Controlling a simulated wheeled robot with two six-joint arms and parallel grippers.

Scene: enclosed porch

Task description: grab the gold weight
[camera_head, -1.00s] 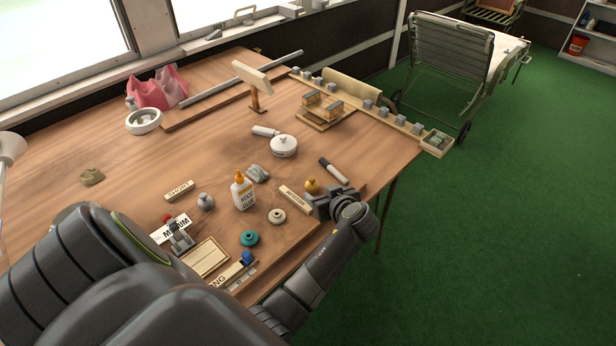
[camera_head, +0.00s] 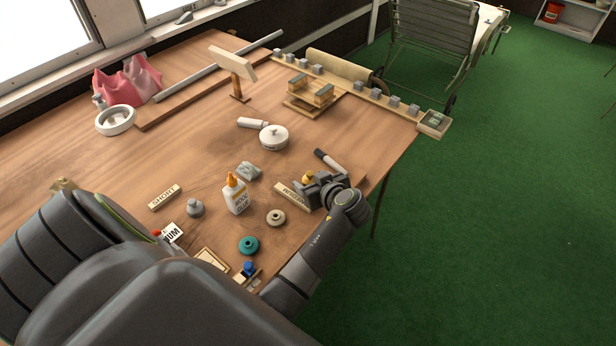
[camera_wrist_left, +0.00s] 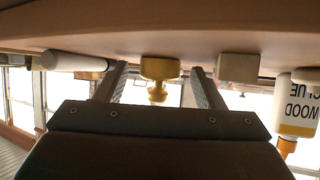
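The gold weight (camera_head: 308,177) stands on the wooden table near its right front edge, partly covered by my left gripper in the head view. In the left wrist view, which shows the table upside down, the gold weight (camera_wrist_left: 159,68) sits between the two fingers. My left gripper (camera_head: 313,187) is open around it. A gap shows between the weight and each finger in the left wrist view (camera_wrist_left: 160,75). My right gripper is not in view.
A black-and-white marker (camera_head: 329,161) lies just behind the gold weight. A lettered wooden block (camera_head: 290,194) lies to its left. A glue bottle (camera_head: 236,196), a beige weight (camera_head: 276,217), a teal weight (camera_head: 249,245) and a grey weight (camera_head: 195,207) stand farther left.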

